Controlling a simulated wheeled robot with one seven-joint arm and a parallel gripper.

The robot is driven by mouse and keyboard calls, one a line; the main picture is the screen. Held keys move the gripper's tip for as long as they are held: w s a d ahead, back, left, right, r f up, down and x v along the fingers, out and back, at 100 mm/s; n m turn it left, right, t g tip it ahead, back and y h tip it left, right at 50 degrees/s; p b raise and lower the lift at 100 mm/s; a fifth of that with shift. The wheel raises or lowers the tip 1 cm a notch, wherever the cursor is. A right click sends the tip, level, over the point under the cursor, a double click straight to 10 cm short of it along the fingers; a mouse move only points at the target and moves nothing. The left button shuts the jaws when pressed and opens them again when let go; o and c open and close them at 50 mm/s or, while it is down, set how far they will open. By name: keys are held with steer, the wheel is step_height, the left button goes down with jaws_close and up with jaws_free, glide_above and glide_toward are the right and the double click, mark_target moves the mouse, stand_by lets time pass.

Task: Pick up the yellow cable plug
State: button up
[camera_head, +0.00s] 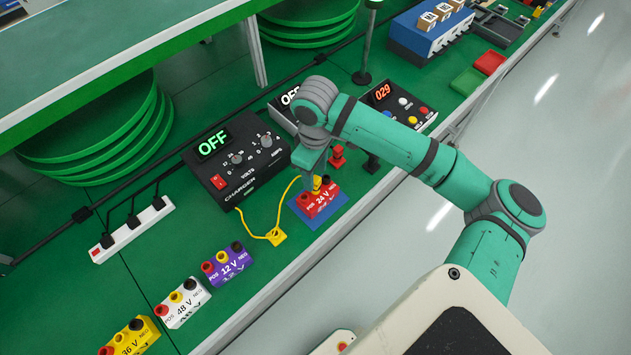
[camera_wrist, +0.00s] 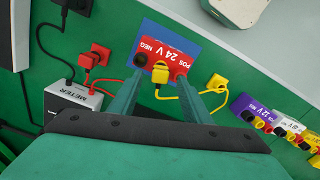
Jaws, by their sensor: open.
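A yellow cable plug (camera_head: 276,236) lies on the green table in front of the charger; it also shows in the wrist view (camera_wrist: 217,83), right of my fingers. Yellow cable runs from it to the charger and also up toward the red 24 V block (camera_head: 322,205). That block (camera_wrist: 168,52) stands on a blue mat. A yellow piece (camera_wrist: 160,72) shows at the block's middle terminal, between black and red ones; whether it is a plug, I cannot tell. My gripper (camera_wrist: 161,80) is open, its fingers on either side of this yellow piece. In the head view my gripper (camera_head: 317,163) is above the block.
The charger (camera_head: 235,162) reads OFF. Purple 12 V (camera_head: 228,266), white 48 V (camera_head: 183,303) and yellow 36 V (camera_head: 130,338) blocks line the front edge. A red plug (camera_head: 337,157) stands beyond the 24 V block. A power strip (camera_head: 132,230) lies left.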

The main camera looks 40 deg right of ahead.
mark_target(315, 179)
steer(key=shift+f, duration=1.75)
steer(key=c, duration=1.1)
steer(key=shift+r, duration=0.15)
steer(key=shift+r, duration=0.2)
steer(key=r, duration=0.3)
steer(key=shift+s+a+r, duration=0.15)
steer(key=shift+s+a, duration=0.05)
steer(key=shift+s, duration=0.05)
steer(key=s+a+r, duration=0.8)
steer(key=s+r, duration=0.1)
steer(key=s, duration=0.1)
steer(key=shift+s, duration=0.3)
steer(key=shift+a, duration=0.1)
